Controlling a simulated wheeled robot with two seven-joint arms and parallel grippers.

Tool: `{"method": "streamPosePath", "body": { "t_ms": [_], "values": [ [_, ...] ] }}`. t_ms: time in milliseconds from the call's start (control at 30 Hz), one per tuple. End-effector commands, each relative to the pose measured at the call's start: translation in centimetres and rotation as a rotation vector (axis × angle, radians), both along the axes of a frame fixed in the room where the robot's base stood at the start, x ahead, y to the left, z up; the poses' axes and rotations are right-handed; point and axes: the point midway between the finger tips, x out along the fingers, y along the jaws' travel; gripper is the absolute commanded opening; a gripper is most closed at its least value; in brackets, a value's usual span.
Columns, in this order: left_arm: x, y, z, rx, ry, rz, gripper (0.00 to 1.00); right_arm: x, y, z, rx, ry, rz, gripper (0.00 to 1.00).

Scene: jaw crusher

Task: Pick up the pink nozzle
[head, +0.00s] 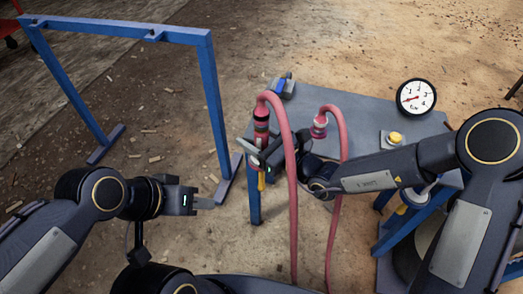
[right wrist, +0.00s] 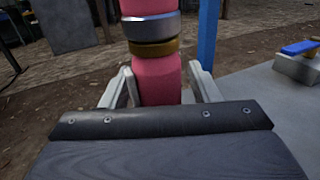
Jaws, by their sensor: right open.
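A pink nozzle (head: 261,128) with dark and metal bands hangs at the end of a pink hose at the left edge of the table. In the right wrist view the pink nozzle (right wrist: 157,80) stands upright, with a silver ring and a brass band. My right gripper (head: 255,149) is at the nozzle. Its fingers (right wrist: 165,85) are open on both sides of the pink body; I cannot tell if they touch it. My left gripper (head: 204,202) is low at the left, away from the nozzle, seen from the side, so its opening is unclear.
A second pink hose with a pinkish end (head: 319,126) is at the grey table (head: 365,112). A pressure gauge (head: 416,96), a yellow button (head: 395,138) and a blue switch (head: 281,86) sit on the table. A blue frame (head: 213,95) stands on the left ground.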

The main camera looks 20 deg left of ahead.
Motion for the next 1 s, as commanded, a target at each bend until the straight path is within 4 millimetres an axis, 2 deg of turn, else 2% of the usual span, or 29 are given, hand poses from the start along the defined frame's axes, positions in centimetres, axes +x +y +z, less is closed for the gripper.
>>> {"method": "streamPosePath", "body": {
  "t_ms": [67, 500, 767, 1000],
  "values": [
    [0.0, 0.0, 0.0, 0.0, 0.0, 0.0, 0.36, 0.0, 0.0, 0.0, 0.0, 0.0, 0.0, 0.56],
    [0.0, 0.0, 0.0, 0.0, 0.0, 0.0, 0.36, 0.0, 0.0, 0.1, 0.001, -0.002, 0.0, 0.01],
    [0.0, 0.0, 0.1, 0.0, 0.0, 0.0, 0.36, 0.0, 0.0, 0.3, 0.001, -0.003, 0.0, 0.01],
    [0.0, 0.0, 1.0, 0.0, 0.0, 0.0, 0.36, 0.0, 0.0, 2.5, 0.002, -0.006, 0.001, 0.01]
  ]
}}
